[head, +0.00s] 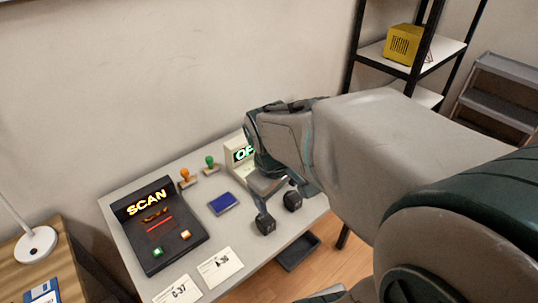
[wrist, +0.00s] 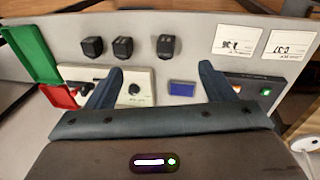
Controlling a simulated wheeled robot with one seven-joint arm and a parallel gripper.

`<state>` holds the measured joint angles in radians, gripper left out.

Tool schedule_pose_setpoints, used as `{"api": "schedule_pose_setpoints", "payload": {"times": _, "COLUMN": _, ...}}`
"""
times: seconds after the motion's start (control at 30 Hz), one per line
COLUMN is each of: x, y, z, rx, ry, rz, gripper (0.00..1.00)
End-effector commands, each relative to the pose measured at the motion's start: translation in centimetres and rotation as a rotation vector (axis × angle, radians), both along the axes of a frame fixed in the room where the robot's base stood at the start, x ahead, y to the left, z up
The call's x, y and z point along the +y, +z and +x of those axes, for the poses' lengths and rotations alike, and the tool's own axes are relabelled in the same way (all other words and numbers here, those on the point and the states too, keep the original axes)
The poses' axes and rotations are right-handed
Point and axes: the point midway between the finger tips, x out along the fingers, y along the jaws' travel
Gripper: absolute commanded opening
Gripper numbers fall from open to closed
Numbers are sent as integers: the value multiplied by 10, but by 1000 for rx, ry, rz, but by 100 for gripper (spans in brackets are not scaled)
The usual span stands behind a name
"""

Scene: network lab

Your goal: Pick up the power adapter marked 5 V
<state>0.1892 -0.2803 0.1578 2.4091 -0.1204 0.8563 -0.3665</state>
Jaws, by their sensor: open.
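Three small black block-shaped adapters stand in a row in the wrist view: left (wrist: 91,47), middle (wrist: 122,47) and right (wrist: 166,47). Small pale marks show on them, too small to read, so I cannot tell which is marked 5 V. In the head view two black blocks, one nearer (head: 265,224) and one farther (head: 292,201), show near the table's front edge; the third is not clear there. My gripper (wrist: 160,72) is open and empty, its fingers apart above the table, short of the row. My arm covers the table's right end in the head view.
The grey table (head: 135,212) holds a SCAN device (head: 160,225), a blue pad (head: 223,203), orange (head: 185,177) and green (head: 210,163) stamps, a beige display unit (head: 238,154) and two white cards, C-36 (head: 220,267) and C-37 (head: 178,290). Green (wrist: 32,45) and red (wrist: 58,97) panels flank the row's left.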

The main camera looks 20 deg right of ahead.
Motion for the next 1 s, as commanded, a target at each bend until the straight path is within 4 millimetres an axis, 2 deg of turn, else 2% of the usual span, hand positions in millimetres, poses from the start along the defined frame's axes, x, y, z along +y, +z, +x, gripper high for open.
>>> {"api": "schedule_pose_setpoints", "payload": {"times": 0.1, "x": -25, "y": -6, "z": 26, "rx": 103, "ry": 203, "rz": -65, "gripper": 76}}
{"api": "schedule_pose_setpoints", "payload": {"times": 0.3, "x": -56, "y": -30, "z": 65, "rx": 244, "ry": 604, "rz": -90, "gripper": 76}}
{"api": "schedule_pose_setpoints", "payload": {"times": 0.6, "x": -93, "y": -72, "z": 112, "rx": 286, "ry": 1178, "rz": -18, "gripper": 76}}
{"api": "schedule_pose_setpoints", "payload": {"times": 0.8, "x": -106, "y": -87, "z": 129, "rx": 242, "ry": 1390, "rz": 4, "gripper": 76}}
{"api": "schedule_pose_setpoints", "payload": {"times": 1.0, "x": -108, "y": -104, "z": 133, "rx": 226, "ry": 1453, "rz": 7, "gripper": 76}}
